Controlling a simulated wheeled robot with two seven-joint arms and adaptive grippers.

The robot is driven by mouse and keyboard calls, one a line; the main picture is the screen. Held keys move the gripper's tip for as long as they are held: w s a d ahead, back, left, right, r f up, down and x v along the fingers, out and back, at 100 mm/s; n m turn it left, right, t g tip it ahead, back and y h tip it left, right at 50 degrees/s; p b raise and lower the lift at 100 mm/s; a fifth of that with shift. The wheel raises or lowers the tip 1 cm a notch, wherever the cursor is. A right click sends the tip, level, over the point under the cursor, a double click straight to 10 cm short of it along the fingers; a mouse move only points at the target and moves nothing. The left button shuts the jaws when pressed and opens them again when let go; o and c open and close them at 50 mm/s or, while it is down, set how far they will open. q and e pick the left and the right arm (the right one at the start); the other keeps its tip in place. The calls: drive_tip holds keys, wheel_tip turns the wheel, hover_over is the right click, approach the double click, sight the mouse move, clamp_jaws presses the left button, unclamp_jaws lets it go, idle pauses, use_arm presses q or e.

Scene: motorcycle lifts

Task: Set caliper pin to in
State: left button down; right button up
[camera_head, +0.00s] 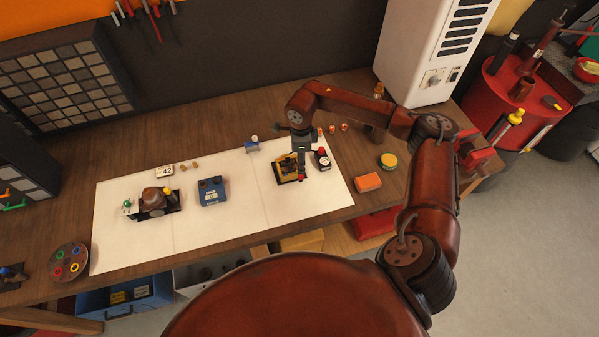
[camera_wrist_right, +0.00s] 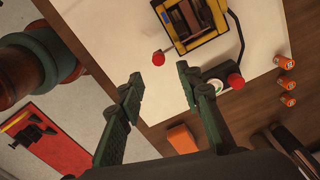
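A yellow and dark caliper-like fixture (camera_head: 287,168) stands on the white mat (camera_head: 235,205), towards its right end. In the right wrist view the fixture (camera_wrist_right: 190,22) lies at the top. A red knob (camera_wrist_right: 158,58) on a thin pale rod sticks out from its lower left side; I take this for the pin. I cannot tell how far in it sits. My right gripper (camera_wrist_right: 160,86) is open, with nothing between its fingers. In that view its fingertips appear below the red knob, apart from it. In the head view my right gripper (camera_head: 301,165) hangs over the fixture and partly hides it.
A dark gauge with a red knob (camera_wrist_right: 235,80) stands close to the fixture. Small orange cylinders (camera_wrist_right: 287,82) and an orange block (camera_head: 367,182) lie to the right. A blue box (camera_head: 211,191) and a brown round part (camera_head: 153,198) occupy the mat's left. Bare mat lies between them.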

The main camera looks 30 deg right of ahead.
drive_tip(key=shift+f+p, duration=0.85)
drive_tip(key=shift+f, duration=2.7)
drive_tip(key=shift+c, duration=0.3)
clamp_jaws()
